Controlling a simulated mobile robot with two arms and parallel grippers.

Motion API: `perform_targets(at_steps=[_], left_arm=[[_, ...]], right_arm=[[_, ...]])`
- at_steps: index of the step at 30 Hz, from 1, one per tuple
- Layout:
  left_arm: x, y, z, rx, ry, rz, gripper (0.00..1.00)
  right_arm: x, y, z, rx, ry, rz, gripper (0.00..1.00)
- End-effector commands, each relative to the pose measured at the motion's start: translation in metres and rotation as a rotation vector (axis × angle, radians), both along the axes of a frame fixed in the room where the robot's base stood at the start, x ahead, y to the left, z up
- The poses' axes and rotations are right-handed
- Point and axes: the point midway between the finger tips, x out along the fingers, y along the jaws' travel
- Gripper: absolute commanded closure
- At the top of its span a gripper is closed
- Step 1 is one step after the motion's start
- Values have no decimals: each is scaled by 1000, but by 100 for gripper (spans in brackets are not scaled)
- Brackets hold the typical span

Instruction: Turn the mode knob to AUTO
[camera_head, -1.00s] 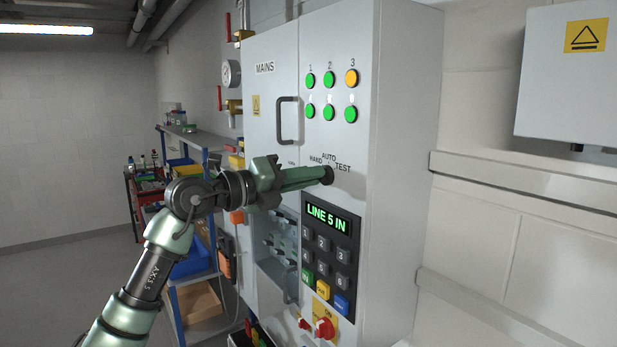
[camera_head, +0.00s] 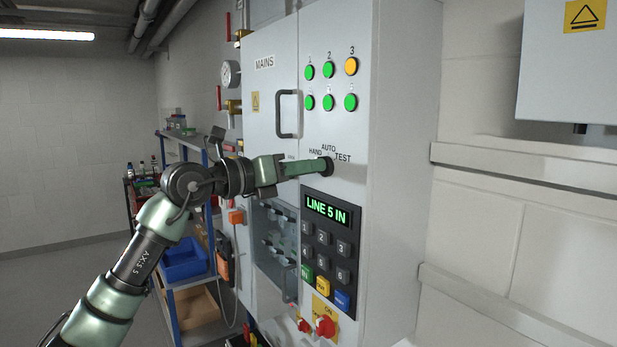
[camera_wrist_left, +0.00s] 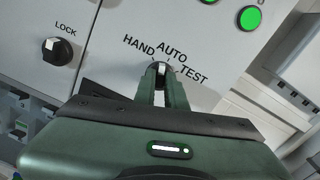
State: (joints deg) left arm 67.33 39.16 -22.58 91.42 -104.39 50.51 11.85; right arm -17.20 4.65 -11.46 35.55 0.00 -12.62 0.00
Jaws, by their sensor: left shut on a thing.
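The mode knob (camera_wrist_left: 161,69) is a dark round knob with a white mark, on the grey cabinet front below the labels HAND, AUTO and TEST. In the left wrist view its white mark points up, roughly toward AUTO; the fingers hide part of it. In the head view the knob (camera_head: 327,166) shows at my fingertips. My left gripper (camera_head: 322,167) reaches in from the left and is shut on the knob, one finger on each side. My right gripper is not in view.
Below the knob is a keypad (camera_head: 324,255) with a display reading LINE 5 IN. Red rotary switches (camera_head: 325,327) sit lower down. Green and amber lamps (camera_head: 328,70) are above. A LOCK knob (camera_wrist_left: 54,50) is to the left. A door handle (camera_head: 281,114) stands out nearby.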

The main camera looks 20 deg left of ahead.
Motion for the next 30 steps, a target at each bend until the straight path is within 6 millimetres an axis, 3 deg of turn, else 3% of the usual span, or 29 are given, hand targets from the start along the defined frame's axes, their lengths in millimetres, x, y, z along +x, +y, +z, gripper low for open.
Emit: perform_targets(at_steps=[13,30], left_arm=[[0,-1,-2,219,-167,0,100],[-1,-1,-1,267,-204,0,100]], right_arm=[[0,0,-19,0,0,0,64],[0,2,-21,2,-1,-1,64]])
